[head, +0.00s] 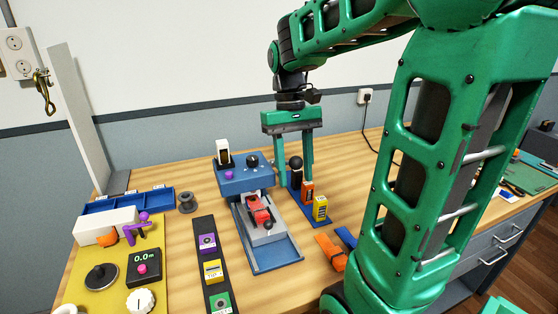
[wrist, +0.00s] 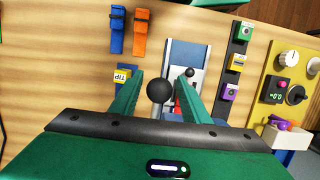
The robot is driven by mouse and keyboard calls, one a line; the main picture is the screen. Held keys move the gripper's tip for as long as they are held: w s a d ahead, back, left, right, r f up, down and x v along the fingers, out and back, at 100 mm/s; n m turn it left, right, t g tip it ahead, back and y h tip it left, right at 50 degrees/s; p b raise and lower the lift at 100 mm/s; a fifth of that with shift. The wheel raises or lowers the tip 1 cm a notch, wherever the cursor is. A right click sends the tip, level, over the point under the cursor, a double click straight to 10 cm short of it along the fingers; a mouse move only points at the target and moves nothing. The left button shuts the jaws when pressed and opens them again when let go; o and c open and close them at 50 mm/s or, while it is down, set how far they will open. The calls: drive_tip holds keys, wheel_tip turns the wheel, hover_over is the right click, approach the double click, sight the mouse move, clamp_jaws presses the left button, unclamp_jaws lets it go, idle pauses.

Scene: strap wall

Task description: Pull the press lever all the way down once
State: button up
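The black ball knob (head: 295,162), which looks like the end of the press lever, stands at the right side of the blue press housing (head: 246,182). My gripper (head: 294,178) points down with its fingers open, one on each side of the knob. In the wrist view the knob (wrist: 159,90) sits between the two fingers (wrist: 159,78), with a gap visible on both sides. The lever's arm below the knob is mostly hidden by the fingers.
A red clamp (head: 259,209) with a smaller black ball sits on the press bed. Orange and yellow blocks (head: 320,208) stand close right of my fingers. A button strip (head: 211,263) and yellow panel (head: 83,277) lie left. Orange and blue straps (head: 330,250) lie in front.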

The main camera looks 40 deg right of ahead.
idle(0.4)
drive_tip(key=shift+v, duration=3.45)
drive_tip(key=shift+d, duration=0.1)
drive_tip(key=s+d+r, duration=0.1)
drive_tip(key=s+d, duration=0.2)
drive_tip(key=s+f+m+t, duration=0.1)
drive_tip(key=s+f, duration=0.3)
drive_tip(key=f, duration=0.1)
drive_tip(key=s+a+f+m, duration=0.1)
drive_tip(key=s+f, duration=0.3)
drive_tip(key=f, duration=0.1)
drive_tip(key=s+a+f+m+t, duration=0.1)
drive_tip(key=s+f, duration=0.3)
drive_tip(key=f, duration=0.1)
drive_tip(key=shift+s+a+f+t+h, duration=0.1)
drive_tip(key=shift+t+h, duration=0.2)
